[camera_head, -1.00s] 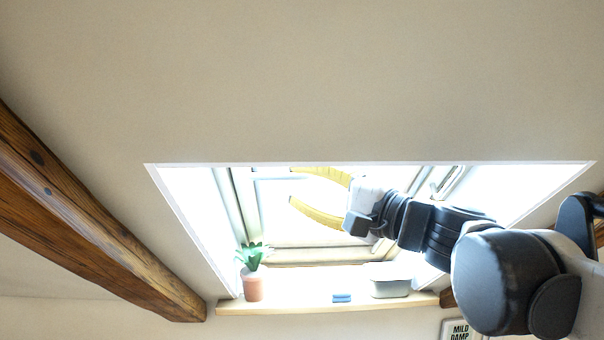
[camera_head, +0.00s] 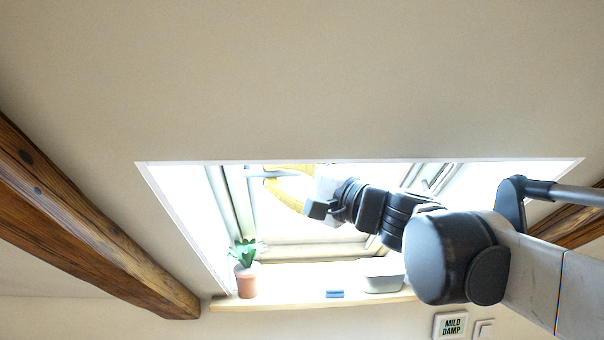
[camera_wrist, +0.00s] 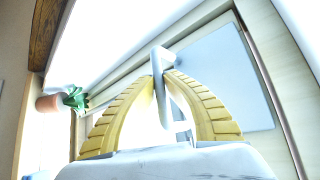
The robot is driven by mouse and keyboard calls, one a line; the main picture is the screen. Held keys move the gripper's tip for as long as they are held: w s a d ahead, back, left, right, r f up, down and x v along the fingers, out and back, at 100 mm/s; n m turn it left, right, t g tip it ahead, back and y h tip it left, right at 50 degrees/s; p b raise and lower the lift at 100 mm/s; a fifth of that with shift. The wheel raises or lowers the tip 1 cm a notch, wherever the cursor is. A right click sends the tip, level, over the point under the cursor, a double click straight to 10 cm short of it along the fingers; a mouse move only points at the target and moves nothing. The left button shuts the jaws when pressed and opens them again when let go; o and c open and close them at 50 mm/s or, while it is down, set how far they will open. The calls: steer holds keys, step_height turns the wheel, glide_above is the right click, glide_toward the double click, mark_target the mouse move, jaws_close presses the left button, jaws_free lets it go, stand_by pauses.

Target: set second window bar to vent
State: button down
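A pale grey window bar (camera_head: 262,176) runs along the top of the roof window sash (camera_head: 310,248) in the head view. In the wrist view the bar (camera_wrist: 161,62) passes between my yellow ribbed fingers. My gripper (camera_head: 266,174) is at this bar, its fingers bowed with the tips drawn close together on either side of it. In the wrist view the gripper (camera_wrist: 163,76) appears shut on the bar. My wrist and arm hide the right part of the sash in the head view.
A potted plant (camera_head: 246,282), a blue item (camera_head: 335,293) and a grey tub (camera_head: 383,277) stand on the sill (camera_head: 290,305) below the window. A wooden beam (camera_head: 90,220) slopes at the left.

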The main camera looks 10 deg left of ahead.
steer(key=shift+s+r+p, duration=0.15)
steer(key=shift+p, duration=0.3)
steer(key=s, duration=0.1)
steer(key=s+p, duration=0.1)
steer(key=s+d+m, duration=0.1)
steer(key=shift+s+h+p, duration=0.35)
steer(key=shift+h+p, duration=0.05)
steer(key=c, duration=1.5)
jaws_free()
steer(key=shift+a, duration=0.1)
steer(key=shift+o, duration=0.2)
steer(key=v, duration=0.7)
steer(key=shift+d, duration=0.25)
steer(key=shift+s, duration=0.1)
